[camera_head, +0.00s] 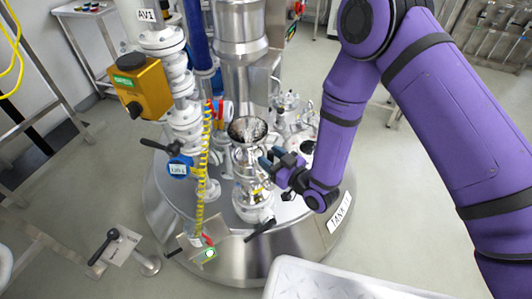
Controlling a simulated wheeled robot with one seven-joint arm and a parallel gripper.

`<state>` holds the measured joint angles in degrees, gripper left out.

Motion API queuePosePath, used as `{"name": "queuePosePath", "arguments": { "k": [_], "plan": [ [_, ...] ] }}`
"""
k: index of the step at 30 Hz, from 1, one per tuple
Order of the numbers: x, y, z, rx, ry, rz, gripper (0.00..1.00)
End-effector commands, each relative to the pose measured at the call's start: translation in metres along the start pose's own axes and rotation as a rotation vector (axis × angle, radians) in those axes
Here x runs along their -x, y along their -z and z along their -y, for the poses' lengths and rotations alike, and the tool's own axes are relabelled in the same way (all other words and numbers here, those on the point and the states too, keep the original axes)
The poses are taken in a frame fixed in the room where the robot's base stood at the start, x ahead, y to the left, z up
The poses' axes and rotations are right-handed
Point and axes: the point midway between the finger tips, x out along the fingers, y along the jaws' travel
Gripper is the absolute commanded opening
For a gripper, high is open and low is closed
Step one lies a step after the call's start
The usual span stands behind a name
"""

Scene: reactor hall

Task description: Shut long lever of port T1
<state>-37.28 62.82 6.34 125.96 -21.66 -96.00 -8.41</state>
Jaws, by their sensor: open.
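The steel port (251,160) with a dark, open funnel-like mouth stands upright on the round tank lid, in the middle of the view. A black lever handle (261,229) sticks out low at its front, pointing down and left. I cannot tell whether this is the long lever of T1, as no T1 tag on the port is readable. The gripper hides part of the port's right side.
A valve column with a yellow actuator box (140,87) and a blue-tagged valve (180,167) stands to the left. A yellow coiled hose (203,175) hangs beside the port. A white tray (330,280) is at the front. A small stand with a black lever (104,247) is front left.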

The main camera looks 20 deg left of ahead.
Motion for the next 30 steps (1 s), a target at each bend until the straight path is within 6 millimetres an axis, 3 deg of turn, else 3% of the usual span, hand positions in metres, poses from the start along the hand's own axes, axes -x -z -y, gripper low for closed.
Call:
{"name": "queuePosePath", "arguments": {
  "k": [6,16,22,30],
  "plan": [
    [-0.018,0.0,0.0,0.001,-0.001,0.0,0.47],
    [-0.021,0.0,0.0,0.0,-0.001,0.001,0.47],
    [-0.021,0.0,0.0,0.0,-0.001,0.001,0.01],
    [-0.022,0.0,0.001,0.005,0.0,0.001,0.0]
  ]
}}
